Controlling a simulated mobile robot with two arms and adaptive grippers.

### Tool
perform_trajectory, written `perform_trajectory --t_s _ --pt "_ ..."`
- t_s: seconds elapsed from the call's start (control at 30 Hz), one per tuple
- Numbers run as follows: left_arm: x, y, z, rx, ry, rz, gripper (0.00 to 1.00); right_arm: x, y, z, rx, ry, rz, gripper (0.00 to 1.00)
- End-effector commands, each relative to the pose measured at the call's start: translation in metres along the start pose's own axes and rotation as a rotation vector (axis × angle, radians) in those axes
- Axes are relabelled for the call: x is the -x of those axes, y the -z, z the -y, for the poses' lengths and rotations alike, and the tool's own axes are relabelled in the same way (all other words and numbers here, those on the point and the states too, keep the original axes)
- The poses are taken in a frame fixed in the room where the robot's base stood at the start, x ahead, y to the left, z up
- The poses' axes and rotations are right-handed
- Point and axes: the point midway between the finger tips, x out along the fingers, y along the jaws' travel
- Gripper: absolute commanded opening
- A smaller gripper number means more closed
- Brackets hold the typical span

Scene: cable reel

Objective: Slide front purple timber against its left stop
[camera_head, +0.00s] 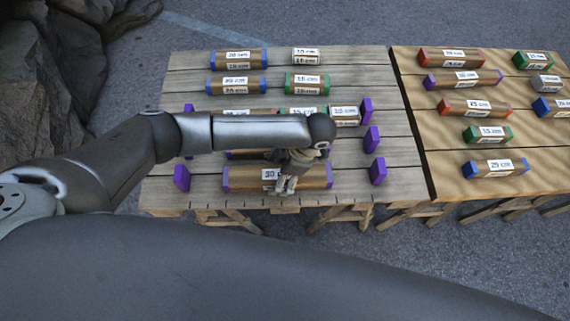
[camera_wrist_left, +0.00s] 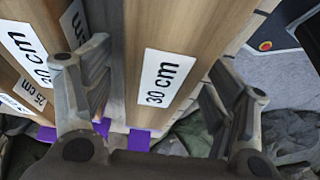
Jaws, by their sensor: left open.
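The front purple timber (camera_head: 243,178) is a brown beam with purple ends and a 30 cm label, lying on the near edge of the left table. Its left stop (camera_head: 181,178) is an upright purple block; a clear gap separates it from the timber's left end. Another purple stop (camera_head: 377,171) stands right of the timber. My left gripper (camera_head: 287,186) is over the timber, right of its middle, hiding part of it. In the left wrist view the open fingers (camera_wrist_left: 165,100) stand on either side of the 30 cm timber (camera_wrist_left: 187,45), with visible room beside it.
Behind it, another timber (camera_head: 240,155) is mostly hidden by my arm. Several labelled timbers with blue (camera_head: 237,84), green (camera_head: 307,84) and purple ends lie farther back. More purple stops (camera_head: 371,139) line the right side. A second table (camera_head: 440,180) holds several timbers.

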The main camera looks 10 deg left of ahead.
Motion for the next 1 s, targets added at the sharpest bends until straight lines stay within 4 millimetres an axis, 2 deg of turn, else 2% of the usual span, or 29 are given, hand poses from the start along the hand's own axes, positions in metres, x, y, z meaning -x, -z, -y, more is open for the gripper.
perform_trajectory --t_s 0.13,0.47,0.9,1.0 --pt "-0.0098 0.0003 0.0004 -0.001 0.001 -0.001 0.79 0.0005 -0.0002 -0.0008 0.000 -0.001 0.000 0.40" --pt "-0.0115 0.0001 0.0002 -0.001 0.000 0.000 0.77 0.0004 -0.0001 -0.0008 -0.001 -0.001 0.000 0.40" --pt "-0.0112 0.0001 0.0002 0.000 0.000 0.000 0.21 0.0004 0.0001 -0.0006 -0.001 -0.001 0.000 0.40" --pt "-0.0112 0.0001 0.0001 0.000 0.000 0.000 0.18 0.0004 0.0002 -0.0006 -0.001 -0.001 0.000 0.40"
